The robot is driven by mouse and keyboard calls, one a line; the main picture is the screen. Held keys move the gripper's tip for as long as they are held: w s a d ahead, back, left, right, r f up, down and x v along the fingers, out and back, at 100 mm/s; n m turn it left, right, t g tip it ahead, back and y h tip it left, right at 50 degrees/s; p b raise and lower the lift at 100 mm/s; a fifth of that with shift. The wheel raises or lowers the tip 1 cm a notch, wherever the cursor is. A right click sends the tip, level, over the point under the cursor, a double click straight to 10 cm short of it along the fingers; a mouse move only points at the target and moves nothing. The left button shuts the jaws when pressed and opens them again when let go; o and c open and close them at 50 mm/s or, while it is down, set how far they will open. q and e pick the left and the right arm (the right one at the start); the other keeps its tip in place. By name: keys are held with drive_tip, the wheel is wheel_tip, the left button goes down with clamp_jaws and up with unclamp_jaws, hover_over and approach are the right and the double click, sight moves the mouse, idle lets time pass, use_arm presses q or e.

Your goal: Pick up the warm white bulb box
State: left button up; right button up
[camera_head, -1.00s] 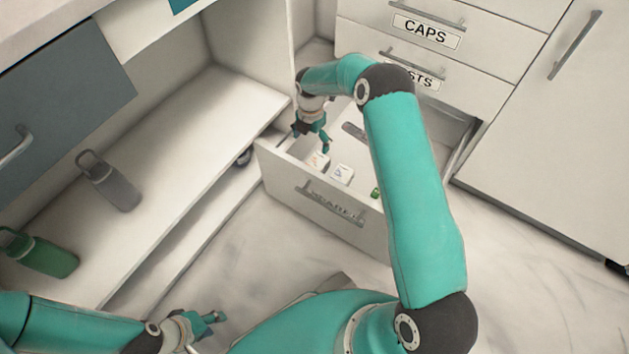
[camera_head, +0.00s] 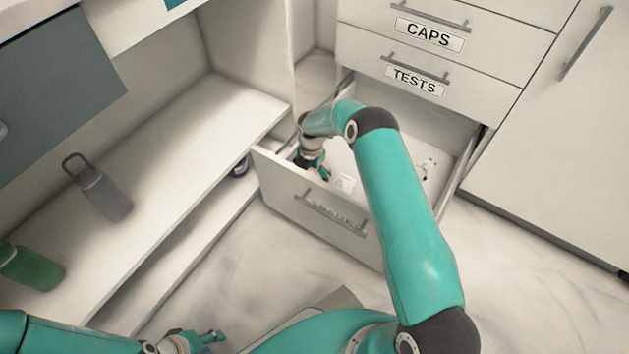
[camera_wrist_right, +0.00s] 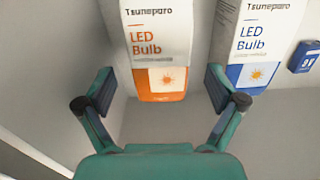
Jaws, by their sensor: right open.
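The warm white bulb box, with an orange lower end and "LED Bulb" lettering, shows in the right wrist view (camera_wrist_right: 157,50). It lies between the spread fingers of my right gripper (camera_wrist_right: 160,90), toward their far side. The gripper is open and empty. In the head view my right gripper (camera_head: 316,168) is down inside the open drawer (camera_head: 305,208) at its left end and hides the orange box. My left gripper (camera_head: 208,338) is low in the head view, away from the drawer; whether its fingers are apart is unclear.
A similar bulb box with a blue end (camera_wrist_right: 250,45) lies right of the orange one; a small blue box (camera_wrist_right: 305,57) is farther right. Drawer walls stand close to my right gripper. A shelf with a grey bottle (camera_head: 100,190) and green bottle (camera_head: 32,268) is at left.

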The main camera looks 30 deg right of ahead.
wheel_tip(320, 180, down, 5)
drive_tip(key=shift+a+r+b, duration=0.1)
drive_tip(key=shift+a+b, duration=0.05)
drive_tip(key=shift+b, duration=0.9)
drive_tip(key=c, duration=1.2)
drive_tip(key=shift+r, duration=0.15)
drive_tip(key=shift+c, duration=0.2)
